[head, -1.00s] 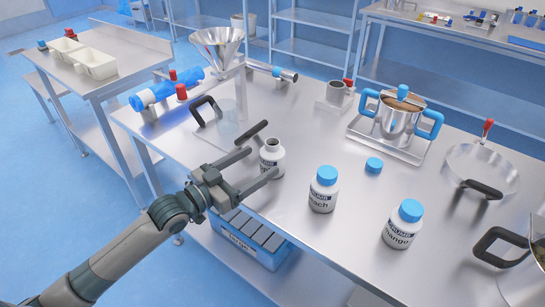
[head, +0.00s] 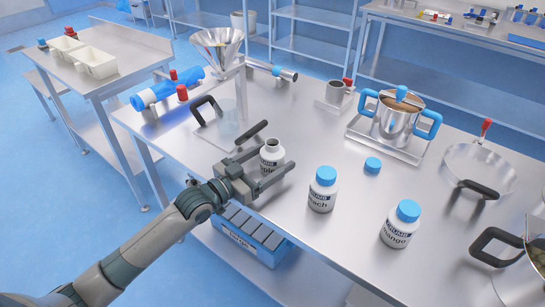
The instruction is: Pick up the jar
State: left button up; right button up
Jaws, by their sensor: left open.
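An open white jar (head: 272,151) with a dark-lettered label stands upright on the metal table, without a lid. My left gripper (head: 269,166) is open, its two fingers on either side of this jar. I cannot tell whether the fingers touch it. The lower part of the jar is partly hidden by the near finger. Two more white jars with blue lids, a peach jar (head: 321,196) and a mango jar (head: 397,232), stand to the right. A loose blue lid (head: 372,165) lies on the table. My right gripper is not in view.
A metal funnel (head: 219,46) on a stand and a blue roll (head: 166,89) are behind. A steel pot (head: 398,118) with blue handles sits on a tray at the back right. Pans stand at the right edge. A blue bin (head: 250,240) is on the shelf below.

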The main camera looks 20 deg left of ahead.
aim_at(272, 142)
pick_arm(q)
jog(key=shift+w+d, duration=0.1)
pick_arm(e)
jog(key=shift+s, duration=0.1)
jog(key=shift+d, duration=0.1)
pick_arm(q)
jog(key=c, duration=1.3)
jog(key=shift+r, duration=0.45)
notch_tip(272, 142, up, 8)
jog(key=shift+r+b, duration=0.2)
jog(key=shift+b, duration=0.15)
jog(key=shift+r, duration=0.35)
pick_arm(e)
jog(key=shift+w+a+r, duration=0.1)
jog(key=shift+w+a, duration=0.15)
